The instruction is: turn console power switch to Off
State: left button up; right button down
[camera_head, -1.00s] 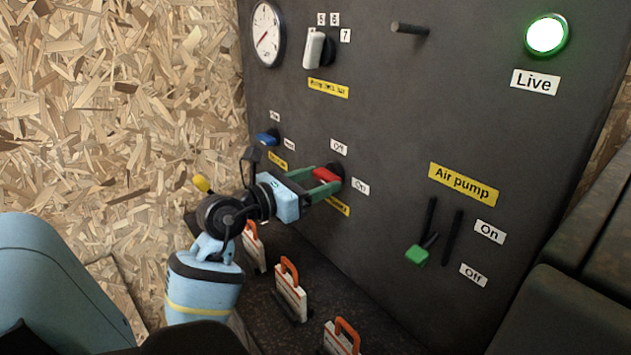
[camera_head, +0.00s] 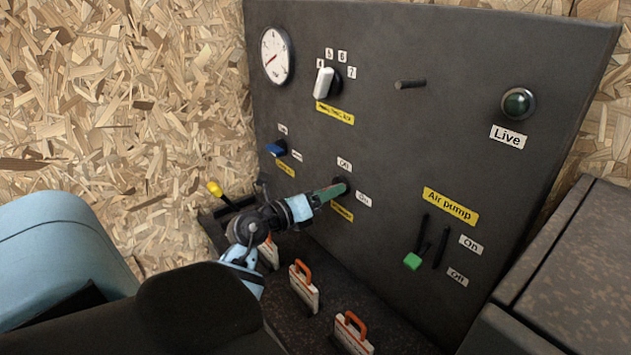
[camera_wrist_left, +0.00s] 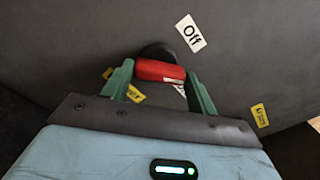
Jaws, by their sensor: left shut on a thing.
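The console power switch has a red handle (camera_wrist_left: 160,70) on a round black base, seen in the left wrist view. My left gripper (camera_head: 338,190) is shut on this handle, with one green finger (camera_wrist_left: 118,80) on each side. In the head view the gripper hides the red handle. The Off label (camera_wrist_left: 190,33) is beside the switch base in the wrist view; in the head view one label (camera_head: 344,163) is above the switch and another (camera_head: 363,199) is to its right. The Live lamp (camera_head: 518,103) is dark. My right gripper is not in view.
The grey console panel (camera_head: 400,140) also carries a gauge (camera_head: 276,56), a white selector knob (camera_head: 324,78), a blue switch (camera_head: 275,149), a peg (camera_head: 410,84) and a green air pump lever (camera_head: 412,261). Orange-handled switches (camera_head: 304,285) stand below my left gripper.

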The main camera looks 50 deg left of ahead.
pick_arm(q)
jog(key=shift+a+r+n+p, duration=0.1)
jog(key=shift+n+p, duration=1.95)
jog(key=shift+n, duration=3.15)
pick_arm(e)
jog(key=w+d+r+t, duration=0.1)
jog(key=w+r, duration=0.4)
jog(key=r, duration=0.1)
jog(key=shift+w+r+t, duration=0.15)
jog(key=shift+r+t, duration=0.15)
pick_arm(q)
jog(key=o, duration=1)
jog(key=shift+s, duration=0.1)
